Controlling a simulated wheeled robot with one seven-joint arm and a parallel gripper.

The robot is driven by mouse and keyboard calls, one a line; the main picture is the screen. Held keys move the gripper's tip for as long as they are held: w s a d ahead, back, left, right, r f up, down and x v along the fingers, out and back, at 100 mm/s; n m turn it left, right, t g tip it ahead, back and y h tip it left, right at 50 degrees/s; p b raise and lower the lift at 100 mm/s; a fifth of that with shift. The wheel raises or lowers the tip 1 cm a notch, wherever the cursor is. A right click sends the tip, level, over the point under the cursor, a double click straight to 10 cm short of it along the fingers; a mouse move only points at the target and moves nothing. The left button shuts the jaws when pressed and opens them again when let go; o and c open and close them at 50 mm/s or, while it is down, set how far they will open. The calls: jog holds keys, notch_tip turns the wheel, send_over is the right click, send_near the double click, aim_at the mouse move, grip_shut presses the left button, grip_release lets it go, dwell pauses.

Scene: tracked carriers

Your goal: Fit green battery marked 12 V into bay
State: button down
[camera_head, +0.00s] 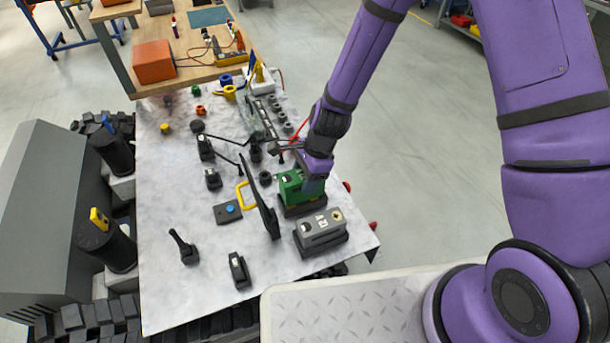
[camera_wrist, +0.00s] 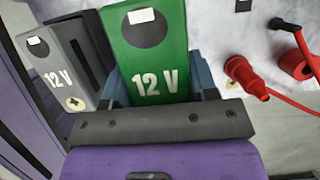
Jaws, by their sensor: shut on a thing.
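The green battery marked 12 V (camera_wrist: 147,62) is between the two blue fingers of my gripper (camera_wrist: 160,84) in the wrist view. In the head view the green battery (camera_head: 290,187) is upright over a dark tray-like base (camera_head: 302,211) near the right edge of the table, with my gripper (camera_head: 312,184) at its right side. I cannot tell whether the battery rests fully down in that base. A grey battery marked 12 V (camera_head: 319,226) stands in a similar dark base just in front; it also shows at left in the wrist view (camera_wrist: 62,84).
A dark upright panel (camera_head: 262,205) and a yellow handle (camera_head: 240,195) stand close left of the green battery. A red plug with cable (camera_wrist: 246,75) lies beside it in the wrist view. Small black parts are scattered on the pale tabletop (camera_head: 165,215), with bare patches at left.

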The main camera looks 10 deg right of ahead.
jog(key=shift+f, duration=1.7)
jog(key=shift+c, duration=1.6)
grip_release()
jog(key=shift+f, duration=0.1)
jog(key=v, duration=1.1)
